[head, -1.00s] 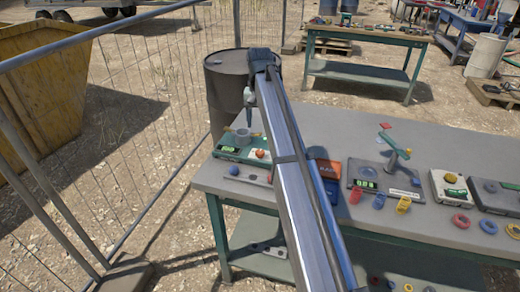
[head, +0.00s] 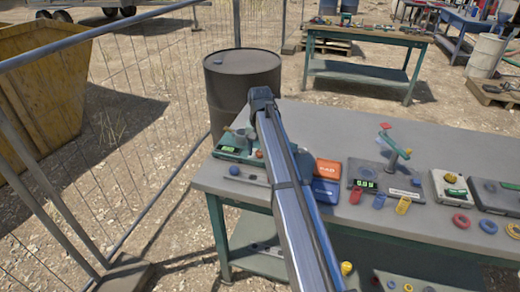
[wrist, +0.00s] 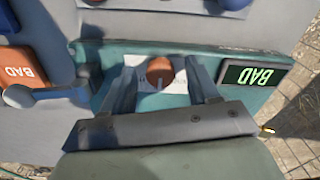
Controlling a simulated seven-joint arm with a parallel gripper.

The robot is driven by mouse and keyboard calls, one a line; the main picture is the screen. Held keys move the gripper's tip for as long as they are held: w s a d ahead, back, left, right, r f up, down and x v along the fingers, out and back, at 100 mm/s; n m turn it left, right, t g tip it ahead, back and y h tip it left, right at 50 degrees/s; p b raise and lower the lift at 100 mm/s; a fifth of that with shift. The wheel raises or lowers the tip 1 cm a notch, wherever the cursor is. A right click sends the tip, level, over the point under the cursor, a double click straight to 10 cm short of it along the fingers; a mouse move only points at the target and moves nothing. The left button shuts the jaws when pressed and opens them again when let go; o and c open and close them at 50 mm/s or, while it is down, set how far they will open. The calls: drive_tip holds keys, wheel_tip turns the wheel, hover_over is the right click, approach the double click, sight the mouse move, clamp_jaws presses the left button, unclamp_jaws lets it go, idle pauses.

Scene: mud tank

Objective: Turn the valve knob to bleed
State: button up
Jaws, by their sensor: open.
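An orange-brown round valve knob (wrist: 160,70) sits on a white plate on the green device (wrist: 240,102) in the wrist view. A thin pale line on it points toward the bottom of the picture. My gripper (wrist: 160,78) is open, with one finger on each side of the knob. A gap shows between each finger and the knob; I cannot tell whether either touches it lower down. In the head view the device (head: 225,154) stands at the table's left end, and my arm hides the gripper's fingertips.
An orange BAD block (head: 328,169) and a blue block (head: 325,191) lie to the right of my arm. A second device (head: 385,183) with a lever stands farther right. A dark barrel (head: 243,88) stands behind the table's left end. A wire fence (head: 130,130) runs along the left.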

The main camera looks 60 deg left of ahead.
drive_tip(key=shift+c, duration=0.4)
drive_tip(key=c, duration=1)
drive_tip(key=shift+o, duration=0.2)
drive_tip(key=shift+n, duration=0.4)
drive_tip(key=n, duration=0.9)
drive_tip(key=shift+w, duration=0.1)
drive_tip(key=o, duration=1)
